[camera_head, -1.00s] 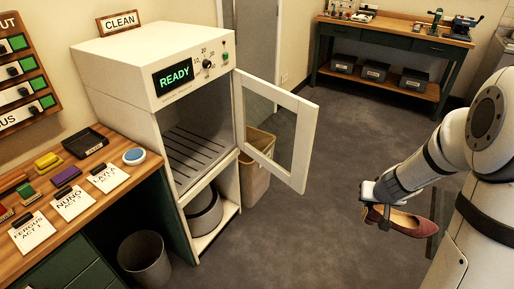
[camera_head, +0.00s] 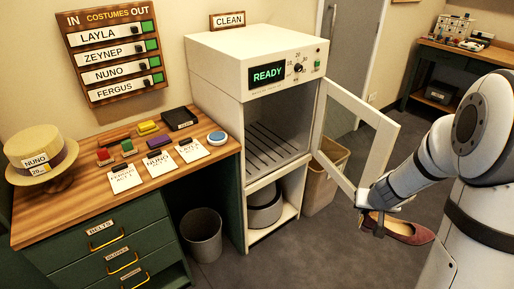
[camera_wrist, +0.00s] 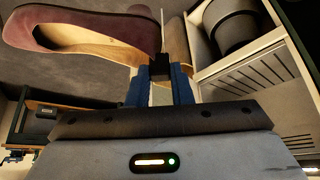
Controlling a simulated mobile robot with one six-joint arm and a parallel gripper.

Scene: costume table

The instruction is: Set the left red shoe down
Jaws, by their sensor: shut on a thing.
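The red shoe (camera_head: 403,230) is a dark red low shoe with a tan inside. My gripper (camera_head: 378,205) is shut on one end of it and holds it in the air, in front of the open cabinet door. In the wrist view the shoe (camera_wrist: 85,32) hangs off to the left of the gripper (camera_wrist: 160,75), whose blue fingers close at its edge. Whether it is the left shoe of a pair I cannot tell. No second shoe shows.
The white cabinet (camera_head: 215,85) reads READY; its glazed door (camera_head: 378,155) stands open near my gripper. Left is a wooden counter (camera_head: 75,221) with cards, coloured pads and a straw hat (camera_head: 38,150). A grey bin (camera_head: 202,236) and a tan bin (camera_head: 322,180) stand on the floor.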

